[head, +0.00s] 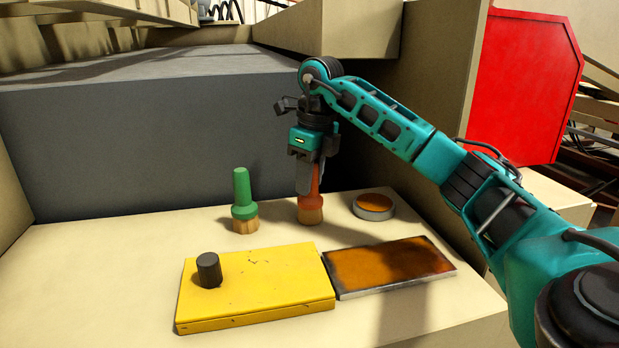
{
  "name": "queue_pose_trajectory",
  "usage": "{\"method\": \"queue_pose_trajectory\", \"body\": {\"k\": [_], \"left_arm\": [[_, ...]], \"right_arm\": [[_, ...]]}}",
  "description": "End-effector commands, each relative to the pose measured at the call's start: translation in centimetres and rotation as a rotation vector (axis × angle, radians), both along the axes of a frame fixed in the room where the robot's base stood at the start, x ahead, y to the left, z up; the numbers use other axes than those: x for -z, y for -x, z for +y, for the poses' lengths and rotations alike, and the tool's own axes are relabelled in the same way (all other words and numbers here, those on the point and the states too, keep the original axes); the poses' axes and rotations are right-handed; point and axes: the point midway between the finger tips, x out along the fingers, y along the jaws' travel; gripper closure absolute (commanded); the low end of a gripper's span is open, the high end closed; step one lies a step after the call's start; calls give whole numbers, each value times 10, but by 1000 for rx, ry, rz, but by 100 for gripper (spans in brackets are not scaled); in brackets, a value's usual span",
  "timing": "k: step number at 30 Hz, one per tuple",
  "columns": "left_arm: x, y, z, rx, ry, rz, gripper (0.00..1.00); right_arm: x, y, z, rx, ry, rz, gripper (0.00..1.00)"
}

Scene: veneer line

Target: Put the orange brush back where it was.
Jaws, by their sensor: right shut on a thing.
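The orange brush (311,207) is upright, bristles down, on or just above the cream worktop; I cannot tell if the bristles touch. My right gripper (311,184) points down from above and is shut on its handle, hiding the upper part. The brush is between a green brush (243,203) on its left and a small round tin (374,205) with orange-brown content on its right. My left gripper is not in view.
In front lie a yellow box (280,284) with a black knob (208,269) and a flat tray (435,250) with a brown, stained surface. A grey block (130,150) rises behind the worktop (90,270). A red panel (522,85) stands at right.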

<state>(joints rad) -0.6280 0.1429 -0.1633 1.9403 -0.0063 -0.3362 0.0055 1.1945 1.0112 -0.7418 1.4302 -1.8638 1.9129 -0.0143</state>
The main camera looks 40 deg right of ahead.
Motion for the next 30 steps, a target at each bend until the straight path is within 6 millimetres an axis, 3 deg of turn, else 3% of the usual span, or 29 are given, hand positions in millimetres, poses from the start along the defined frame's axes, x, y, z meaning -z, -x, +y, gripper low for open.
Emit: {"method": "queue_pose_trajectory", "body": {"k": [5,6,13,23,26,30], "left_arm": [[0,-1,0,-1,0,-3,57],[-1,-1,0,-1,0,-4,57],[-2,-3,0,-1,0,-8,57],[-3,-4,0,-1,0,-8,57],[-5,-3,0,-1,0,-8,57],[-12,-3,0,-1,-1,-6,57]], "right_arm": [[3,0,0,0,0,1,99],[3,0,0,0,0,1,66],[3,0,0,0,0,1,44],[-3,0,0,0,0,-1,43],[-15,1,0,1,-1,-2,43],[-48,4,-2,1,0,-4,43]]}}
